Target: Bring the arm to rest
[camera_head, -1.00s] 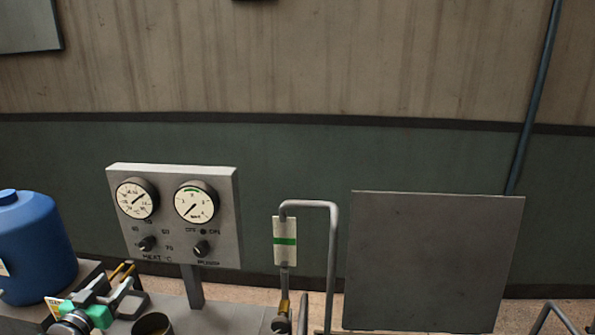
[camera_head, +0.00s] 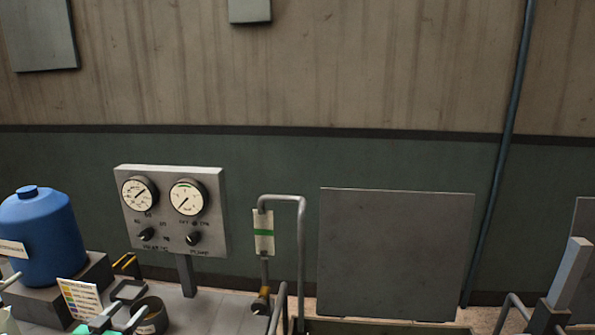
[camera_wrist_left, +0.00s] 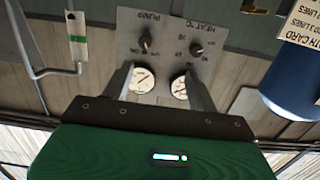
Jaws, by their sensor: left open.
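My left gripper (camera_head: 131,310) shows at the bottom edge of the head view, left of centre, with grey fingers and a bit of green body, partly cut off. In the left wrist view its two grey fingers (camera_wrist_left: 160,85) stand apart with nothing held between them, above its green body. Behind them, a grey panel with two round gauges and knobs (camera_wrist_left: 168,45) appears upside down. My right gripper is not in view.
The gauge panel (camera_head: 216,235) stands on a post. A blue jug (camera_head: 42,240) is at the left. A bent pipe with a green-banded tag (camera_head: 264,232), a grey plate (camera_head: 395,255) and a dark round cup (camera_head: 150,318) stand nearby. The wall above is mostly bare.

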